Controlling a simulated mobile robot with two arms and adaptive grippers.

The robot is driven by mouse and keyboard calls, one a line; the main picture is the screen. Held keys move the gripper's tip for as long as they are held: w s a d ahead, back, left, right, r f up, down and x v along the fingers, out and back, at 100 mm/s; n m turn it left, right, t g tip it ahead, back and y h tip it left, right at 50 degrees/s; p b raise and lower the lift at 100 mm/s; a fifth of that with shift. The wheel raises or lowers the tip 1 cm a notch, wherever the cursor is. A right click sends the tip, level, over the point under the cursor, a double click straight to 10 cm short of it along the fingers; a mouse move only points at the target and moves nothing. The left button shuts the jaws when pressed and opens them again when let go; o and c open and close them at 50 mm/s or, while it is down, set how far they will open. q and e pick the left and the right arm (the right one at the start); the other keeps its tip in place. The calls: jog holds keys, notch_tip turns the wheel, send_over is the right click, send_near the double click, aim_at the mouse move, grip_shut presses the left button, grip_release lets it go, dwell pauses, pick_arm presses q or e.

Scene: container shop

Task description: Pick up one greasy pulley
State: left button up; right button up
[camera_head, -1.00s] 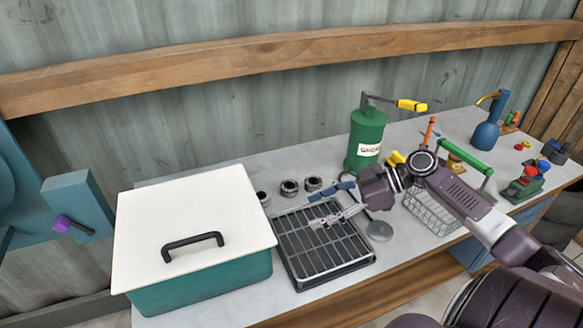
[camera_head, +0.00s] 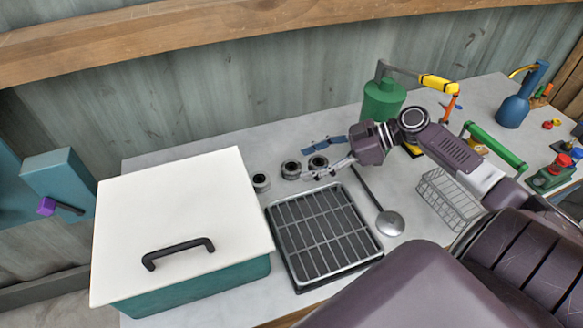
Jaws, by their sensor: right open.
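Three dark, greasy-looking pulleys stand in a row on the grey bench behind the rack: a left one (camera_head: 261,182), a middle one (camera_head: 291,171) and a right one (camera_head: 318,164). My right gripper (camera_head: 312,158) reaches in from the right with its jaws open, one finger blue and one grey. Its fingers are spread around or just above the right pulley, and the grey finger hides part of it. I cannot tell whether they touch. Nothing is held. My left gripper is out of view.
A black draining rack (camera_head: 322,232) lies in front of the pulleys. A teal bin with a white lid (camera_head: 185,215) stands left of it. A ladle (camera_head: 389,222) and wire basket (camera_head: 450,203) lie to the right, a green canister (camera_head: 382,100) behind.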

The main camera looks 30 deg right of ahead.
aim_at(295, 167)
jog(key=shift+p+x, duration=0.45)
jog(key=shift+x, duration=1.7)
jog(key=shift+d, duration=0.1)
jog(key=shift+c, duration=0.6)
jog(key=c, duration=1.1)
jog(key=shift+r, duration=0.1)
